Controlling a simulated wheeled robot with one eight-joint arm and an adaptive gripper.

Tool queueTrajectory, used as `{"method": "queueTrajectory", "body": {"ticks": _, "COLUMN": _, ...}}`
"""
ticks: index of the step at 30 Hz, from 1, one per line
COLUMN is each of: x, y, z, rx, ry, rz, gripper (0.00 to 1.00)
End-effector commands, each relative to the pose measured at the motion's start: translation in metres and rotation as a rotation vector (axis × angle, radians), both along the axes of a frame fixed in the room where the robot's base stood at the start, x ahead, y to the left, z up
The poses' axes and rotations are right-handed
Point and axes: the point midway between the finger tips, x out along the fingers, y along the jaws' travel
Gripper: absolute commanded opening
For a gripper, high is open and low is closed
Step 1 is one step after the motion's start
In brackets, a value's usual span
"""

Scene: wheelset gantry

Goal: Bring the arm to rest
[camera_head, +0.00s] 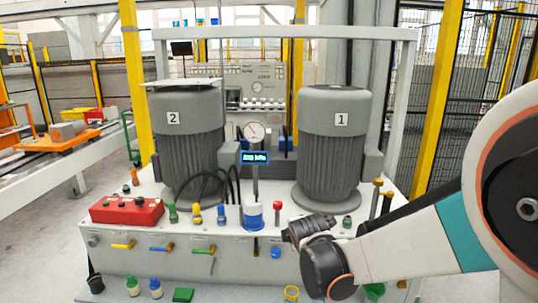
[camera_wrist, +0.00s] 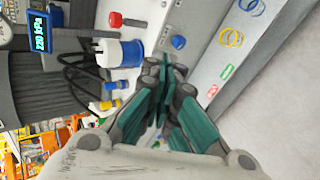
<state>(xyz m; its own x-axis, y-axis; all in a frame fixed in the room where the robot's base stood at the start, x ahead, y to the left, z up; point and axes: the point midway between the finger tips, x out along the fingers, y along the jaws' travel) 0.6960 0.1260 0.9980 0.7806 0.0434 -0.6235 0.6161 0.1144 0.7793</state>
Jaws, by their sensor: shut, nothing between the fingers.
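My arm reaches in from the right in the head view, bent low in front of the machine's front panel. Its dark end (camera_head: 308,229) is near the panel's top edge, and the fingers are hard to make out there. In the wrist view my gripper (camera_wrist: 165,72) has its green-sided fingers together with nothing between them. The fingertips are close in the picture to a blue-and-white cylinder (camera_wrist: 120,53) and a blue knob (camera_wrist: 178,42). I cannot tell whether they touch anything.
Two grey motors, marked 2 (camera_head: 186,130) and 1 (camera_head: 333,140), stand on the machine. A red box (camera_head: 127,211) sits at its left. A gauge (camera_head: 254,132) and display (camera_head: 255,157) rise mid-deck. Yellow posts (camera_head: 440,95) and fencing stand behind.

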Motion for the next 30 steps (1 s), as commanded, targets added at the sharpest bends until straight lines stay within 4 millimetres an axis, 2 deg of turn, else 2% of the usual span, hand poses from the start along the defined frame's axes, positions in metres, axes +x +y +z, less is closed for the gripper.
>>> {"method": "queueTrajectory", "body": {"ticks": 1, "x": -0.013, "y": -0.010, "z": 0.011, "rx": 0.046, "ry": 0.015, "rz": -0.047, "gripper": 0.00}}
{"method": "queueTrajectory", "body": {"ticks": 6, "x": -0.057, "y": -0.038, "z": 0.039, "rx": 0.226, "ry": 0.063, "rz": -0.221, "gripper": 0.00}}
{"method": "queueTrajectory", "body": {"ticks": 15, "x": -0.143, "y": -0.080, "z": 0.070, "rx": 0.533, "ry": 0.138, "rz": -0.540, "gripper": 0.00}}
{"method": "queueTrajectory", "body": {"ticks": 23, "x": -0.223, "y": -0.107, "z": 0.076, "rx": 0.791, "ry": 0.191, "rz": -0.828, "gripper": 0.00}}
{"method": "queueTrajectory", "body": {"ticks": 30, "x": -0.292, "y": -0.121, "z": 0.067, "rx": 1.008, "ry": 0.227, "rz": -1.087, "gripper": 0.00}}
